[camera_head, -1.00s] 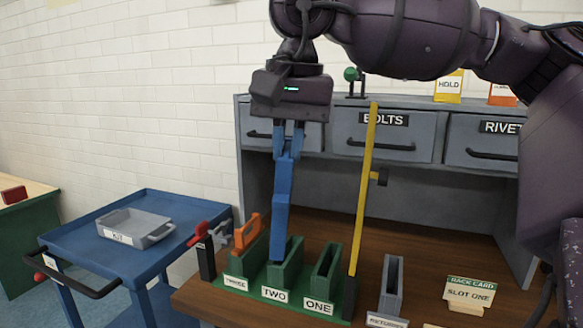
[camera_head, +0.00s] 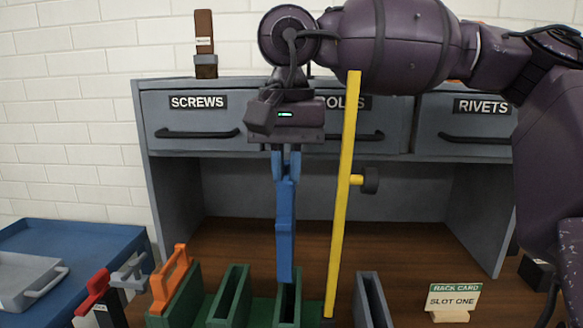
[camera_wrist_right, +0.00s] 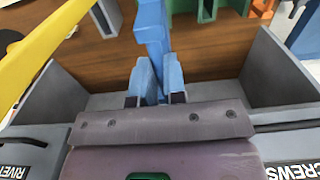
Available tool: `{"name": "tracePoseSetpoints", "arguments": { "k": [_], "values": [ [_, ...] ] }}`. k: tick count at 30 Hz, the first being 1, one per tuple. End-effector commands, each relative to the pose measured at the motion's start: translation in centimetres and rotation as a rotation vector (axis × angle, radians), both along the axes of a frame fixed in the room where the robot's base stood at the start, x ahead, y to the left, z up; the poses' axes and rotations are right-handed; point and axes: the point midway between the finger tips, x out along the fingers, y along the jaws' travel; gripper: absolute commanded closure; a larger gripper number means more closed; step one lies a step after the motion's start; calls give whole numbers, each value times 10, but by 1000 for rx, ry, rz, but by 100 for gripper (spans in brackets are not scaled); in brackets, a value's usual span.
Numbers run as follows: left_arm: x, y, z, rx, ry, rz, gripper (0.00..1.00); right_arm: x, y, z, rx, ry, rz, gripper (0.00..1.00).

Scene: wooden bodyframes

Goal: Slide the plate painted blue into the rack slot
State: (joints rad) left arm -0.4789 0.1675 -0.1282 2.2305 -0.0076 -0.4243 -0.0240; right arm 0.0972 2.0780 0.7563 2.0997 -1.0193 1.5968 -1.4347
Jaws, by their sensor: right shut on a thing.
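My right gripper (camera_head: 286,172) is shut on the upper end of the blue plate (camera_head: 285,230), which hangs upright. In the right wrist view the plate (camera_wrist_right: 152,28) runs out from between the fingers (camera_wrist_right: 157,88). The green rack (camera_head: 258,312) stands on the bench, cut off by the lower picture edge. The plate's lower end overlaps the mouth of its right-hand slot (camera_head: 288,305); I cannot tell whether it is inside or just above. The middle slot (camera_head: 229,297) looks empty. An orange plate (camera_head: 170,278) is in the left slot. My left gripper is not in view.
A yellow upright bar (camera_head: 342,200) stands close right of the plate. A grey slotted holder (camera_head: 372,300) and a rack card reading SLOT ONE (camera_head: 453,300) are farther right. Drawers (camera_head: 200,122) span the back. A blue cart (camera_head: 80,238) with a grey tray (camera_head: 28,275) is left.

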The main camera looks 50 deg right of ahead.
Motion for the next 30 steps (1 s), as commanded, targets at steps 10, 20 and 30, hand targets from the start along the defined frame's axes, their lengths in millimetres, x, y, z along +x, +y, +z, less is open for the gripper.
{"name": "tracePoseSetpoints", "arguments": {
  "k": [10, 20, 30],
  "values": [
    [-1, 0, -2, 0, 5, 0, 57, 1, 0, -3, 0, 4, 0, 100],
    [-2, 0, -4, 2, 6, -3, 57, 1, 1, -6, 1, 3, 1, 100],
    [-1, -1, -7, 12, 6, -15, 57, 1, 1, -34, 1, 6, 1, 100]
  ]
}}
